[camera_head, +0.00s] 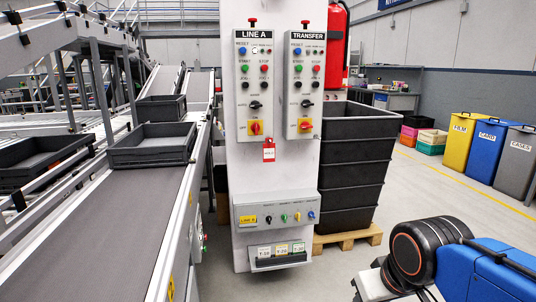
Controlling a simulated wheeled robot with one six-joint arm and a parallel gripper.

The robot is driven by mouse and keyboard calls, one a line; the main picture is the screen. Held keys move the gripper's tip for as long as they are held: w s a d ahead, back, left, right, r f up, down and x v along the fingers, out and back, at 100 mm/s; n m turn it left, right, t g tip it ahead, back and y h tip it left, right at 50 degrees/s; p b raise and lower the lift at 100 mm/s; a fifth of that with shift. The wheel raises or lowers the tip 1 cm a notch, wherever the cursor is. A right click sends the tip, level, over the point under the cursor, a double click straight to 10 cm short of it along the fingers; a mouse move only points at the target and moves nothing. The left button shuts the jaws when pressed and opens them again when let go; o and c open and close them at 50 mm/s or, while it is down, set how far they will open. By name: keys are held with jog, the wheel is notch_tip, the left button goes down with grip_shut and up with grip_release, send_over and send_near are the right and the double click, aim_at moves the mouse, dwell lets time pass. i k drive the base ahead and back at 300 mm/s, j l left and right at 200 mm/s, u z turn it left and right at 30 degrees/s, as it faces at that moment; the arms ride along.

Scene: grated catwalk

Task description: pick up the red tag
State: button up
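The red tag (268,145) is small, with a white lower part, and hangs upright against the white column (275,180). Part of my arm, blue and black, shows at the lower right, well apart from the tag. My gripper is not in view.
The TRANSFER panel (305,85) is beside LINE A. A conveyor (100,235) with grey trays (152,147) runs left. Stacked black crates (358,165) stand on a pallet right of the column. Floor at right is open.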

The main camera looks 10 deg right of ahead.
aim_at(269, 149)
jog(key=i+l+u, duration=0.1)
jog(key=l, duration=0.25)
jog(key=i+l, duration=0.25)
jog(key=i+l+u, duration=0.15)
jog(key=l, duration=0.35)
jog(key=i+l+u, duration=0.1)
jog(key=l, duration=0.25)
jog(key=i+l, duration=0.2)
jog(key=l, duration=0.2)
jog(key=i+u, duration=0.05)
